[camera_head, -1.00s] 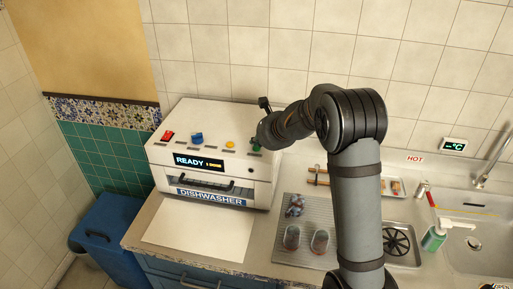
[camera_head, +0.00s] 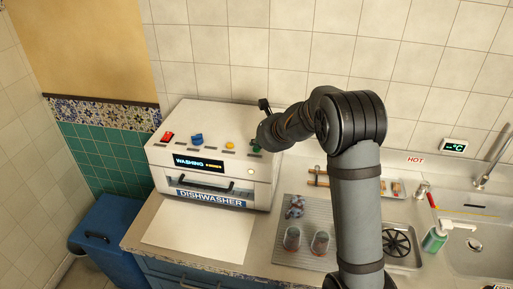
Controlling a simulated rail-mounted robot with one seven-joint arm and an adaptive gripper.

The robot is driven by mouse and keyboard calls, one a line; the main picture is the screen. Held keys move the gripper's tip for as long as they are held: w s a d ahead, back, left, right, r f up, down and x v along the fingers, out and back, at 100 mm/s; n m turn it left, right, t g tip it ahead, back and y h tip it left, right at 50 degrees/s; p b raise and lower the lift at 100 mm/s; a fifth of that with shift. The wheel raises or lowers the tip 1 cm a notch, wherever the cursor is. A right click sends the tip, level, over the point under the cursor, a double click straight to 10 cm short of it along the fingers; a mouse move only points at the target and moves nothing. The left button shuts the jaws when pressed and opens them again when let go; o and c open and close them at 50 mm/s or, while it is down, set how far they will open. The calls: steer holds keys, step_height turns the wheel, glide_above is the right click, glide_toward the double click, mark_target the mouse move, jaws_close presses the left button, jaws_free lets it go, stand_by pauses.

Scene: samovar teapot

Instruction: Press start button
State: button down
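The white dishwasher (camera_head: 160,152) stands on the counter against the tiled wall. Its display (camera_head: 199,163) reads "WASHING", with small yellow text beside it. A red switch (camera_head: 168,136), a blue knob (camera_head: 197,139) and a yellow button (camera_head: 230,145) sit on its top. A green button (camera_head: 256,149) shows in part at the right end of the row, right beneath the end of my arm. My gripper (camera_head: 262,138) is at this green button, seen mostly from behind; its fingertips are hidden, and whether it touches the button is unclear. A small light on the front panel glows.
Two glasses (camera_head: 292,238) and a small patterned item (camera_head: 295,207) stand on a grey drying mat (camera_head: 283,258) right of the dishwasher. A sink (camera_head: 480,245) and a green bottle (camera_head: 434,240) are at the right. A white sheet (camera_head: 198,233) lies on the counter in front.

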mark_target(257, 150)
steer(key=shift+r+p, duration=0.45)
steer(key=shift+r, duration=0.2)
step_height(257, 150, up, 5)
steer(key=p, duration=0.5)
steer(key=shift+r, duration=0.1)
stand_by(0.5)
